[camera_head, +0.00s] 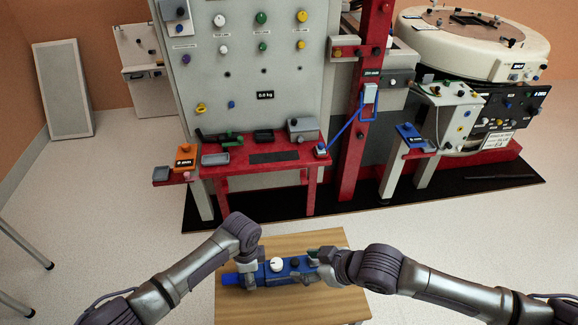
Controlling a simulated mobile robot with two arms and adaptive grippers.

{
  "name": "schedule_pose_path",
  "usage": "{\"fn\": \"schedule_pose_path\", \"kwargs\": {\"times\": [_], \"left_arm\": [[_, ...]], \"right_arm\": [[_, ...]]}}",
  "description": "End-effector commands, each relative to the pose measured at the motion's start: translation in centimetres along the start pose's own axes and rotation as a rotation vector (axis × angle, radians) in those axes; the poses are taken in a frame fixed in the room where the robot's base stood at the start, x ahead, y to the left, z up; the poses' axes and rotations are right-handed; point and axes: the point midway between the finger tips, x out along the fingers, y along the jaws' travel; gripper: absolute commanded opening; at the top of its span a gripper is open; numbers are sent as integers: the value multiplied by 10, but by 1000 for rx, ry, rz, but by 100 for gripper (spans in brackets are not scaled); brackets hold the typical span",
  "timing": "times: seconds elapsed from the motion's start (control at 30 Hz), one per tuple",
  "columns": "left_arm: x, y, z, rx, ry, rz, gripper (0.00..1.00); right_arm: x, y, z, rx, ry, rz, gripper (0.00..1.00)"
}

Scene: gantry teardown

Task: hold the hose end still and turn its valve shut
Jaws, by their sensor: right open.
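The blue hose end (278,277) lies across the small wooden table at the bottom middle. A white round knob (277,264) with a dark mark and a darker knob (295,263) stand on its top. My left gripper (250,279) is down at the left part of the hose end, with blue showing on both sides of it. Its fingers are too small and covered to tell how far they are closed. My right gripper (315,264) is open at the right end of the hose end, beside the dark knob; whether it touches is unclear.
The wooden table (318,240) has bare room behind and in front of the hose end. Beyond it stand a red bench (268,170), a grey panel (255,75) with knobs, a red post (367,110) and a round cream machine (475,45) on a black mat (440,205).

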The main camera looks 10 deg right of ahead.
Motion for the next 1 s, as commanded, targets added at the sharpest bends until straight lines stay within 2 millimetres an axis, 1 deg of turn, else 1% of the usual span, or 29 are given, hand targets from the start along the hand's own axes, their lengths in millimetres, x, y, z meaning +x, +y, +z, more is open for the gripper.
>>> {"fn": "schedule_pose_path", "kwargs": {"times": [0.03, 0.07, 0.37, 0.47, 0.57, 0.8, 1.0], "left_arm": [[0, 0, 0, 0, 0, 0, 70], [0, 0, 0, 0, 0, 0, 75], [-1, 0, 0, 0, 1, 0, 75], [-6, -1, -1, 0, 3, -2, 75], [-20, -1, -1, 1, 4, -3, 75], [-72, -1, -1, 1, 3, -5, 75], [-106, -1, 0, 0, 1, -3, 75]], "right_arm": [[0, 0, 0, 0, 0, 0, 62], [0, 0, 0, 0, 0, 0, 62], [0, 0, 0, 0, 0, 0, 62], [0, 0, 0, 0, 0, 0, 62], [0, 0, 0, 0, 0, 0, 62], [0, 0, 0, 0, 0, 0, 62], [0, 0, 0, 0, 0, 0, 62]]}}
